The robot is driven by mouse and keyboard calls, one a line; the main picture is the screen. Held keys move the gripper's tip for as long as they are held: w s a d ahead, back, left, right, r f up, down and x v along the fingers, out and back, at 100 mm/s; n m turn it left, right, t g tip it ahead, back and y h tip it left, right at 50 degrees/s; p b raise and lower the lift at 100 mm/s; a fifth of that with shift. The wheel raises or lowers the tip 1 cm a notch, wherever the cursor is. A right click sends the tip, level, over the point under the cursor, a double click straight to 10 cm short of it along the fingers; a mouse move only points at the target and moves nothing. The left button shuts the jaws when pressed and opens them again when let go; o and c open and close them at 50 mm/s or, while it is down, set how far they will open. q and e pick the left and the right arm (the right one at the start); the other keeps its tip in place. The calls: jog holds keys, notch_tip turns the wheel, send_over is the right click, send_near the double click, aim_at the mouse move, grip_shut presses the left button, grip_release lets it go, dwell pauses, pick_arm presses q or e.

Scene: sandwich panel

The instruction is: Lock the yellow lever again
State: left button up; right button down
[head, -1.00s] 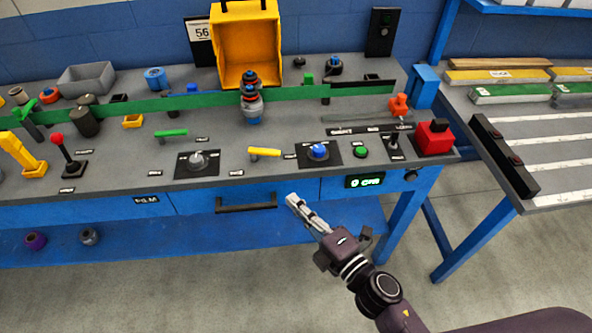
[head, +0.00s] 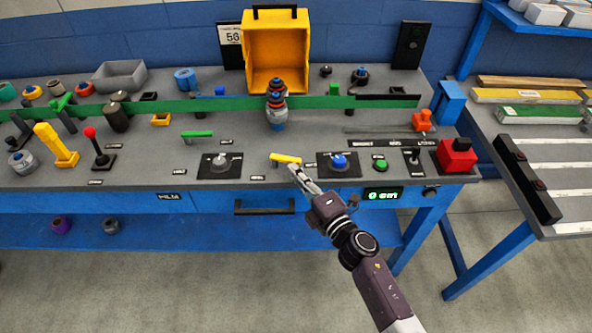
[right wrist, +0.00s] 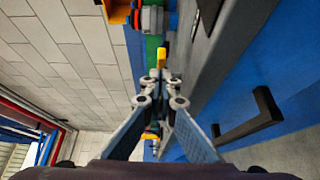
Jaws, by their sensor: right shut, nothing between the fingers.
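A small yellow lever (head: 285,158) lies nearly level on the grey bench top, between the grey knob and the blue knob. My right gripper (head: 294,168) is shut and empty, its fingertips at the front edge of this lever in the head view; I cannot tell whether they touch it. In the right wrist view the shut fingers (right wrist: 160,85) point toward a yellow piece (right wrist: 161,57), which looks like the lever's handle. A larger yellow lever (head: 52,142) stands tilted at the left of the bench. My left gripper is out of view.
A grey knob (head: 219,162) and a blue knob (head: 339,161) flank the small lever. A green button (head: 380,164) and red box (head: 457,154) are farther right. A drawer handle (head: 264,207) juts out below the bench edge. A green rail (head: 180,106) crosses behind.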

jog(key=shift+w, duration=0.15)
jog(key=shift+w+d+n+g+y, duration=0.4)
jog(key=shift+n+g+y, duration=0.25)
jog(key=shift+y, duration=0.25)
jog(key=shift+w+d+f+n+g+y+b, duration=0.1)
jog(key=shift+w+d+n+g+y+b, duration=0.2)
jog(key=shift+n+g+y+b, duration=0.35)
jog(key=shift+w+n+g+y, duration=0.25)
jog(key=shift+n+g+y, duration=0.15)
jog(key=shift+y, duration=0.15)
jog(key=shift+s, duration=0.1)
